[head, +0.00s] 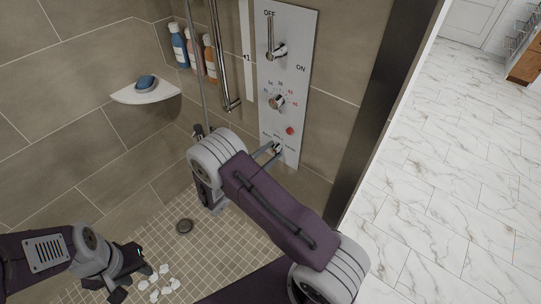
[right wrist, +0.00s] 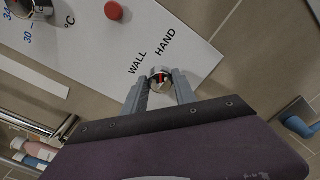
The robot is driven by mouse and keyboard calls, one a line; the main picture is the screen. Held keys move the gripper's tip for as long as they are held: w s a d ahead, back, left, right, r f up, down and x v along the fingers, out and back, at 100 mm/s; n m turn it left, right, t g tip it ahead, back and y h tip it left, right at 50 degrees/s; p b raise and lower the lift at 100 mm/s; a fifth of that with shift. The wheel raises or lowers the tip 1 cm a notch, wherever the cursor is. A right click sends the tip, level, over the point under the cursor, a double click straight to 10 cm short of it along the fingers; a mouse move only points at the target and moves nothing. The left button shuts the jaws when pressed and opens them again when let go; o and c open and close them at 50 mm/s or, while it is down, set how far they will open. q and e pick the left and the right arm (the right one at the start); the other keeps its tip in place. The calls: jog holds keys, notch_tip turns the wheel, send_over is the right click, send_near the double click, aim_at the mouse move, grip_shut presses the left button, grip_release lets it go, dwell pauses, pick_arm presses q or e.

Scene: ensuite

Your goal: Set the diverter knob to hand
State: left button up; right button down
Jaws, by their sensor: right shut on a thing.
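The diverter knob (head: 278,149) is the small metal knob low on the white shower control panel (head: 296,60). In the right wrist view the knob (right wrist: 160,79) has a coloured end and sits below the words WALL and HAND. I cannot tell which word it points at. My right gripper (right wrist: 161,90) is shut on the knob, one finger on each side; in the head view its fingers (head: 268,151) reach the panel from the left. My left gripper (head: 132,283) is open and empty, low over the shower floor.
Above the knob are a red button (head: 290,131), a temperature knob (head: 277,101) and an OFF/ON lever (head: 276,51). A metal rail (head: 221,60) and several bottles (head: 180,46) are left of the panel. A corner shelf (head: 147,93) holds blue soap. White pieces (head: 160,283) lie on the floor.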

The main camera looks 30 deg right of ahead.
jog(key=shift+m+b, duration=0.3)
jog(key=shift+m, duration=0.3)
jog(key=c, duration=1)
grip_release()
jog(key=b+v, duration=0.1)
jog(key=v, duration=0.8)
jog(key=shift+s, duration=0.1)
